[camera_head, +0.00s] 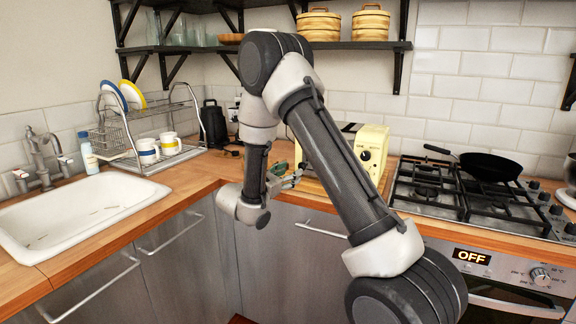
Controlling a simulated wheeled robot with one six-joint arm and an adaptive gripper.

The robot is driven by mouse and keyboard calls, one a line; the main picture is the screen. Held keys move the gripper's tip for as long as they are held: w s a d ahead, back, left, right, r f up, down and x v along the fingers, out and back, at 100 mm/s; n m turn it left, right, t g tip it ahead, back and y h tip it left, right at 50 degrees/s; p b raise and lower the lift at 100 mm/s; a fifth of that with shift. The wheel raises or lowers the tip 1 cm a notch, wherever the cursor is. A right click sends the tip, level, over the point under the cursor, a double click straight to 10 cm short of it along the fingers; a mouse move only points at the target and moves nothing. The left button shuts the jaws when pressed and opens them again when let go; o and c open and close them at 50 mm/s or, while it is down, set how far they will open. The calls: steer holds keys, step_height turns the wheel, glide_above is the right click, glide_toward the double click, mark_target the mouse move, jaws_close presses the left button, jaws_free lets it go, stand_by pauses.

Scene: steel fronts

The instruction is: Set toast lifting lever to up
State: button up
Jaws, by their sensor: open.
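A cream toaster (371,146) stands on the wooden counter against the tiled wall, left of the stove. Its front right part shows, with a dark round knob. My gripper (296,178) is at the front of the counter, left of and below the visible part of the toaster. It is open and looks empty. I cannot tell whether it touches anything.
A gas stove (455,195) with a black frying pan (489,166) is on the right. A white sink (75,212) and a steel dish rack (150,135) with mugs and plates are on the left. A dark appliance (214,124) stands in the corner. A shelf (350,45) runs above.

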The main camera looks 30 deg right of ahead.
steer(key=x, duration=0.7)
steer(key=shift+d, duration=0.3)
steer(key=shift+r, duration=0.1)
steer(key=shift+c, duration=0.2)
jaws_close()
